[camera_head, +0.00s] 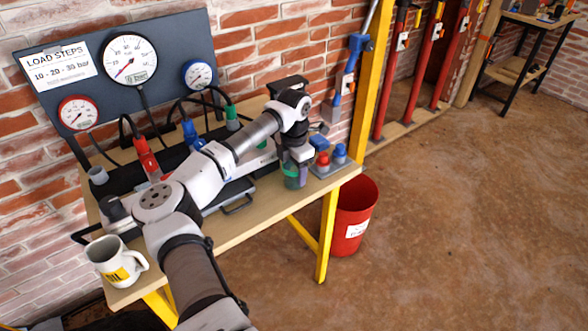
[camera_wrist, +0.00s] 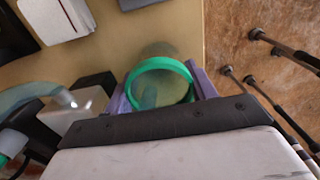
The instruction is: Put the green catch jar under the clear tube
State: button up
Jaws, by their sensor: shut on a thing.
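The green catch jar (camera_head: 293,180) is a see-through jar with a green rim, near the right front end of the bench. In the wrist view its round green rim (camera_wrist: 137,73) sits between two purple fingers. My gripper (camera_head: 296,165) is shut on the jar and reaches down to it from above; it also shows in the wrist view (camera_wrist: 160,92). I cannot tell whether the jar's base touches the bench. A pale clear tube (camera_wrist: 32,92) comes in from the left in the wrist view and ends near a grey block, left of the jar and apart from it.
A small tray with red and blue caps (camera_head: 323,160) stands right beside the jar. A red bucket (camera_head: 352,215) stands on the floor by the bench end. A gauge panel (camera_head: 100,75) rises behind hoses and couplings. A white mug (camera_head: 112,262) stands at the bench's near left.

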jog(key=o, duration=1)
jog(key=shift+f, duration=0.1)
notch_tip(320, 180, up, 12)
jog(key=shift+r+b, duration=0.2)
jog(key=shift+b, duration=1)
